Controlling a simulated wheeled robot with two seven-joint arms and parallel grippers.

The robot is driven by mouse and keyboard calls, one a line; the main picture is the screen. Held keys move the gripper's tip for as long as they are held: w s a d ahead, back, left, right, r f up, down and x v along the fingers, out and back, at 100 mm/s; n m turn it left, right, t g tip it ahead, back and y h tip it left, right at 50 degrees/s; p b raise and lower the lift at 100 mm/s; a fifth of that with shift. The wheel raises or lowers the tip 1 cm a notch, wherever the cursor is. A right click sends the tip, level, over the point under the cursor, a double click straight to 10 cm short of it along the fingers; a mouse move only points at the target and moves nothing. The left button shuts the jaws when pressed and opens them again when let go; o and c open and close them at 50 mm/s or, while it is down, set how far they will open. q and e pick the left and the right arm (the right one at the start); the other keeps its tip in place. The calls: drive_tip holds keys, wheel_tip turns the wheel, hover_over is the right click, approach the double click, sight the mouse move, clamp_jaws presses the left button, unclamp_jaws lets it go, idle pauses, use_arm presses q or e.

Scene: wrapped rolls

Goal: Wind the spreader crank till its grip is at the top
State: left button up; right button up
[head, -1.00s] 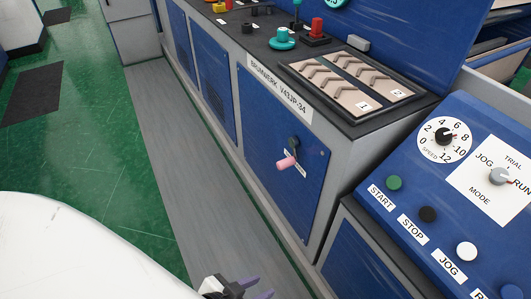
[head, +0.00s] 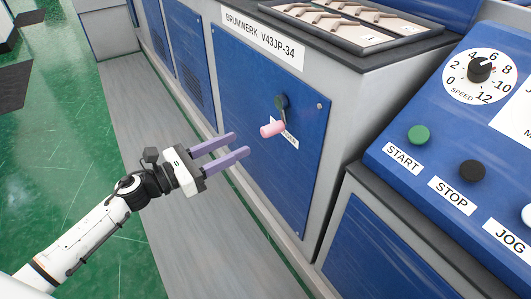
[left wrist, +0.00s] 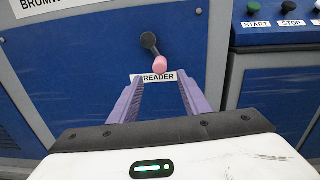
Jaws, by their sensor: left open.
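The spreader crank (head: 282,103) is on the blue front panel of the machine, with a dark hub and arm and a pink grip (head: 271,129). The grip hangs below the hub, slightly to one side. In the left wrist view the pink grip (left wrist: 160,65) is just above the fingertips, below and right of the dark hub (left wrist: 149,41). My left gripper (head: 241,144) is open and empty, its two purple fingers pointing at the grip from the left, apart from it. A white label partly reading "READER" (left wrist: 156,77) sits behind the grip. My right gripper is not in view.
A sloped blue control panel (head: 440,120) with START, STOP and JOG buttons and a speed dial (head: 479,70) stands to the right. The grey walkway (head: 165,130) along the machine is clear.

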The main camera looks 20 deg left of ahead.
sight(263, 133)
use_arm(q)
drive_tip(key=w+d+m, duration=0.1)
drive_tip(key=w+d, duration=0.1)
drive_tip(key=w+d+m, duration=0.1)
drive_tip(key=w+d, duration=0.1)
drive_tip(key=w, duration=0.1)
drive_tip(key=w+d, duration=0.2)
drive_tip(key=w, duration=0.1)
drive_tip(key=shift+w+m+g+h+b, duration=0.25)
drive_tip(key=shift+m+g+h+b, duration=0.05)
drive_tip(key=shift+m+g, duration=0.1)
clamp_jaws()
